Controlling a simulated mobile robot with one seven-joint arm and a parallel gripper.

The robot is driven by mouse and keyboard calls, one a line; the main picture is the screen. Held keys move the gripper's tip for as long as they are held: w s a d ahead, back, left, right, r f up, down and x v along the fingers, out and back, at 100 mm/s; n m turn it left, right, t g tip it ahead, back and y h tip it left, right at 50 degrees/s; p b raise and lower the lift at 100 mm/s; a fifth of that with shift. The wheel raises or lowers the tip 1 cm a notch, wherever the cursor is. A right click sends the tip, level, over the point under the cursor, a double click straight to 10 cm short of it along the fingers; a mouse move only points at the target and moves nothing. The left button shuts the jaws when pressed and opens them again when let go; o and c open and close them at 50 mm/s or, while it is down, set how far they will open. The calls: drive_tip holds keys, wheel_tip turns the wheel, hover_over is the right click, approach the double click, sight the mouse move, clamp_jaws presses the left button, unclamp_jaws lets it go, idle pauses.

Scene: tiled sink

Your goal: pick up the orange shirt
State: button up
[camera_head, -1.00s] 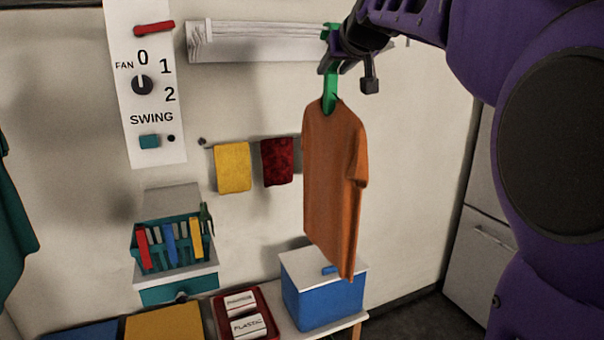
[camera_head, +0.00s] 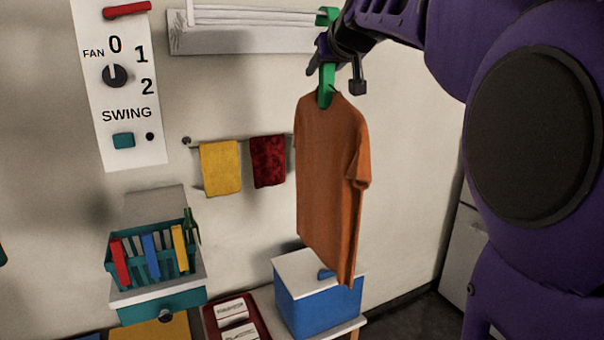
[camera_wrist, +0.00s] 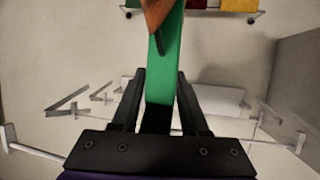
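The orange shirt (camera_head: 330,185) hangs upright from a green hanger (camera_head: 326,85) in the head view. My gripper (camera_head: 325,58) is shut on the hanger above the shirt's collar. In the wrist view the hanger (camera_wrist: 165,75) stands between the two dark fingers of my gripper (camera_wrist: 160,80), and a small part of the shirt (camera_wrist: 157,12) shows at the top edge. The hanger's hook overlaps the right end of the white wall rack in the head view; I cannot tell whether they touch.
The white rack (camera_head: 245,35) is on the wall behind. A yellow towel (camera_head: 220,168) and a red towel (camera_head: 268,161) hang on a rail left of the shirt. A blue box with a white lid (camera_head: 318,300) stands below the shirt. A teal basket (camera_head: 150,255) is at lower left.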

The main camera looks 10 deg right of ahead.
clamp_jaws()
idle(1.3)
